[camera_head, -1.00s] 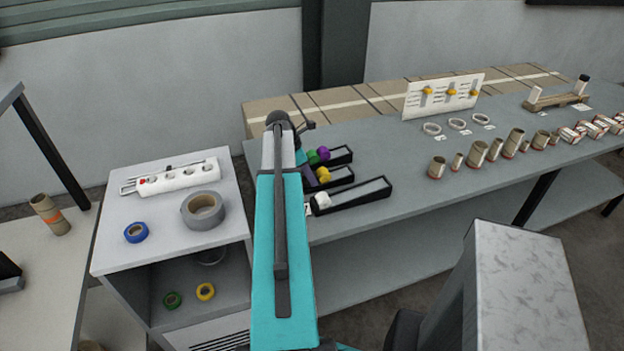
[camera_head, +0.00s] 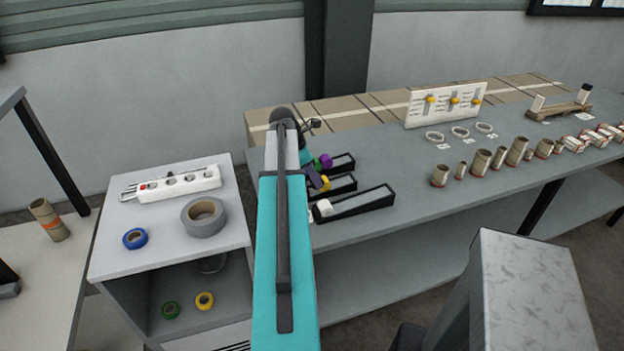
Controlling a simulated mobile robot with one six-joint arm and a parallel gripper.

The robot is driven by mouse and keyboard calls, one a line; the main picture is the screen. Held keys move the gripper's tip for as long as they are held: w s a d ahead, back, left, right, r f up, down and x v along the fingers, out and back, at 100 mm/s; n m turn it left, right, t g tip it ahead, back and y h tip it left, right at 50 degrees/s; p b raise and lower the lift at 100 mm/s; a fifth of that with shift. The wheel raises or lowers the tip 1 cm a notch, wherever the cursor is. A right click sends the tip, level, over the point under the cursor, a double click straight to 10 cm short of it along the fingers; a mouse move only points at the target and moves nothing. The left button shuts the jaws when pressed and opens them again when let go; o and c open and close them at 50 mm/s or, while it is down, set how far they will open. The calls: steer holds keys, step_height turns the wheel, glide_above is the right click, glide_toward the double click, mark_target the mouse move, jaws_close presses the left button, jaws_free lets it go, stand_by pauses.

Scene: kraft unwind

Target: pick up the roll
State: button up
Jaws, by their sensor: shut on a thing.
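My arm reaches away from the camera to the near-left end of the long grey table. My gripper (camera_head: 318,182) is small and partly hidden by my own arm, with its dark end at the middle black tray. It is shut on the small yellow roll (camera_head: 325,184), which is partly covered; the grip itself is hard to make out. A purple roll (camera_head: 326,161) sits in the black tray behind, and a white roll (camera_head: 325,208) at the left end of the front black tray (camera_head: 372,203).
A low cabinet (camera_head: 110,260) at left carries a grey tape roll (camera_head: 203,216), a blue roll (camera_head: 135,239) and a power strip (camera_head: 178,184). Cardboard tubes (camera_head: 481,162) and white rings (camera_head: 460,132) stand on the long table (camera_head: 400,165). A white display board (camera_head: 446,104) stands behind.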

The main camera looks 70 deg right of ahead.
steer(key=s+a+r+b, duration=0.1)
steer(key=s+a+b, duration=0.2)
steer(key=s+a, duration=0.5)
steer(key=s, duration=0.3)
steer(key=shift+s+a+r, duration=0.2)
steer(key=shift+s+a, duration=0.15)
steer(key=shift+a, duration=0.05)
steer(key=shift+w, duration=0.15)
stand_by(0.4)
